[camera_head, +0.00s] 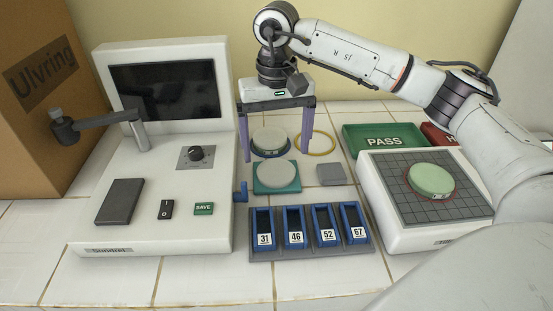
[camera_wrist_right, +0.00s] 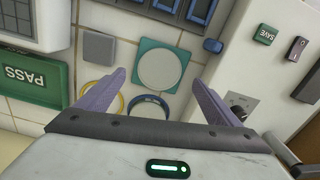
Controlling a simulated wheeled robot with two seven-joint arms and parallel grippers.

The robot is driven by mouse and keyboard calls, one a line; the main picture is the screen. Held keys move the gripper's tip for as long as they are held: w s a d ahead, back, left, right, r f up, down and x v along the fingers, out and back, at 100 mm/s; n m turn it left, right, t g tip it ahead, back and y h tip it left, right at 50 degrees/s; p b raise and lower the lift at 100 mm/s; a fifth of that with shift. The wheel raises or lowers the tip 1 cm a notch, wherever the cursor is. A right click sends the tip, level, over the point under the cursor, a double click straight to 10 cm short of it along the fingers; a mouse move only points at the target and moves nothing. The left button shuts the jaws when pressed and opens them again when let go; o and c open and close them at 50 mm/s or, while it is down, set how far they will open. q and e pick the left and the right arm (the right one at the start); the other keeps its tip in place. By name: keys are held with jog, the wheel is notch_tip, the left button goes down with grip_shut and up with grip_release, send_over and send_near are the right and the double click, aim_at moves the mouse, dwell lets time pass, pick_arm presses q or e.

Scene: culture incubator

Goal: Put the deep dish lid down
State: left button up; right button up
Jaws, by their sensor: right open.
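A pale round disc, which looks like the lid, lies flat on a teal square pad (camera_head: 258,188); the disc (camera_head: 276,174) also shows in the right wrist view (camera_wrist_right: 160,67). Behind it, a pale round dish (camera_head: 269,137) stands within a blue ring (camera_wrist_right: 148,100); in the wrist view my gripper hides part of this. My right gripper (camera_head: 276,158) is open, fingers pointing down, one on each side of the blue ring area behind the pad. Nothing is visibly held between its fingers (camera_wrist_right: 159,78). My left gripper is not in view.
A yellow ring (camera_head: 323,143) and grey square (camera_head: 331,174) lie right of the dish. A rack (camera_head: 310,250) of numbered blue slots stands in front. A green dish (camera_head: 432,180) sits on the scale at right. The green PASS tray (camera_head: 360,138) is behind; a screened machine (camera_head: 160,235) stands left.

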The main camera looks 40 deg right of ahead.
aim_at(277, 172)
notch_tip(277, 172, up, 7)
dwell(0.3)
jog(key=shift+s, duration=0.1)
dwell(0.4)
